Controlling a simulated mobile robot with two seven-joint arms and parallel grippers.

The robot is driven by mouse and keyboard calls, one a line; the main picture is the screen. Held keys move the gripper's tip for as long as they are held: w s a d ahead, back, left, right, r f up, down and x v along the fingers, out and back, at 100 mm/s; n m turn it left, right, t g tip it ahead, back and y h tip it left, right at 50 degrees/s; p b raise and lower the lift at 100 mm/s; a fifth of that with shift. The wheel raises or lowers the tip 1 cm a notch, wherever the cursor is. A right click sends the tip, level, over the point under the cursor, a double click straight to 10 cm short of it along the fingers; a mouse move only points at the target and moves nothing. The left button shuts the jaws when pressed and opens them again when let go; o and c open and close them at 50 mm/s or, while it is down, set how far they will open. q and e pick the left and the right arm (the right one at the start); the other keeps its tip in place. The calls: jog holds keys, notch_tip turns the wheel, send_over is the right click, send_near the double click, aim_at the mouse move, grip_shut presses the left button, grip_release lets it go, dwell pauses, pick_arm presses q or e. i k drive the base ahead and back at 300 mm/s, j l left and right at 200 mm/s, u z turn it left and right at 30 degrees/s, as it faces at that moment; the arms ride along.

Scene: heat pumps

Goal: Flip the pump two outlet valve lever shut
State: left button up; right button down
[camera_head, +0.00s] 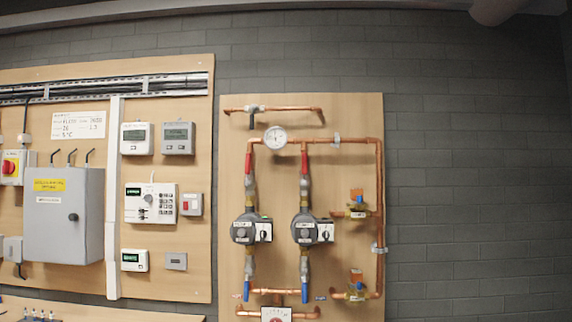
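Two grey pumps, a left pump (243,229) and a right pump (304,229), are mounted side by side on copper pipes. Their labels are too small to read surely. Above the right pump is a valve with a red lever (304,161), standing upright along its pipe. A matching red lever (248,162) stands upright above the left pump. Below the pumps, a left blue lever (247,291) and a right blue lever (304,293) hang along their pipes. Which lever is the outlet one is not marked legibly. Neither of my grippers is in view.
A round gauge (275,138) sits on the upper pipe. A grey control box (64,216) and several controllers fill the left board. Bare brick wall lies right.

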aim_at(305, 182)
jog(key=i+j+u, duration=0.1)
jog(key=i+u, duration=0.2)
jog(key=i, duration=1)
